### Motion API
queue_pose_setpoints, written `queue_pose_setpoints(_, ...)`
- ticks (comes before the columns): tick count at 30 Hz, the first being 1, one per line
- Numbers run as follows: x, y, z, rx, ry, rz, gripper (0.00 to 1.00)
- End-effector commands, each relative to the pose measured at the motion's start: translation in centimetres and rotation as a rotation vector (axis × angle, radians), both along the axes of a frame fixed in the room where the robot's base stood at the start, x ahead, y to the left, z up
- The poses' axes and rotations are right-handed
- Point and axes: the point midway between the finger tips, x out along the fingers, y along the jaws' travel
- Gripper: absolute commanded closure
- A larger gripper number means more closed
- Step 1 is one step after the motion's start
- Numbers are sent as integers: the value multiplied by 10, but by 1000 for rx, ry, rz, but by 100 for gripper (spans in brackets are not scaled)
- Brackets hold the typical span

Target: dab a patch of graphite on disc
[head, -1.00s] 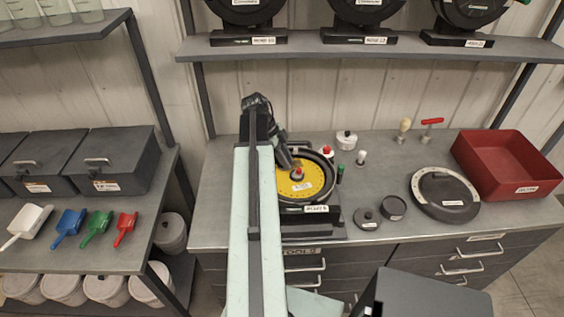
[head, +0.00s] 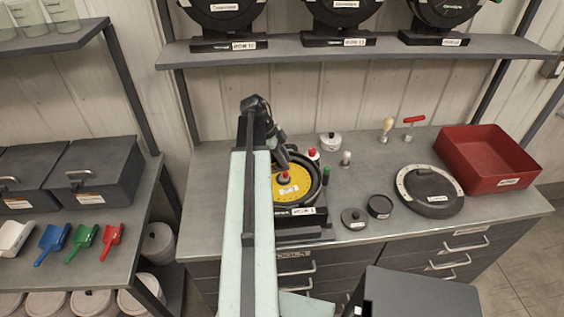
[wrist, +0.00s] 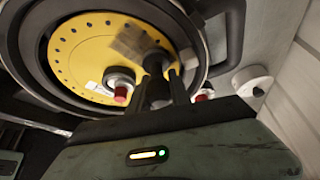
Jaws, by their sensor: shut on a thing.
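The yellow disc (head: 302,178) sits in a dark round housing on the bench; it has a ring of holes, a white label and a red-topped knob at its middle. It fills the upper left of the wrist view (wrist: 75,50). My gripper (wrist: 160,98) is over the disc's edge nearest the wrist camera, shut on a dark upright tool (wrist: 155,66). A brownish-grey square patch (wrist: 138,42) shows against the disc just beyond the tool; I cannot tell whether it is the tool's end or a mark on the disc. The tool's contact point is hidden.
A red tray (head: 480,165), a dark round lidded disc (head: 430,190) and two small dark round pieces stand to the right. A white pot (head: 331,142) and small red- and green-topped items stand close around the housing. Scoops (head: 53,240) lie on the left bench.

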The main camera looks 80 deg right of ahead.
Motion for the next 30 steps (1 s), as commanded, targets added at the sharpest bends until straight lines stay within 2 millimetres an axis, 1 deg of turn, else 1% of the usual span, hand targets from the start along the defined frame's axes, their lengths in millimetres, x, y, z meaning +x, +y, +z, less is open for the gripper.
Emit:
queue_pose_setpoints(6, -17, -14, 0, -1, 0, -2, 100)
queue_pose_setpoints(13, -19, -15, 0, 0, 0, 0, 100)
queue_pose_setpoints(17, -15, -11, 0, 0, 0, 0, 100)
queue_pose_setpoints(25, 5, 4, 0, -1, 0, 0, 100)
queue_pose_setpoints(30, 7, 5, 0, 0, 0, -1, 100)
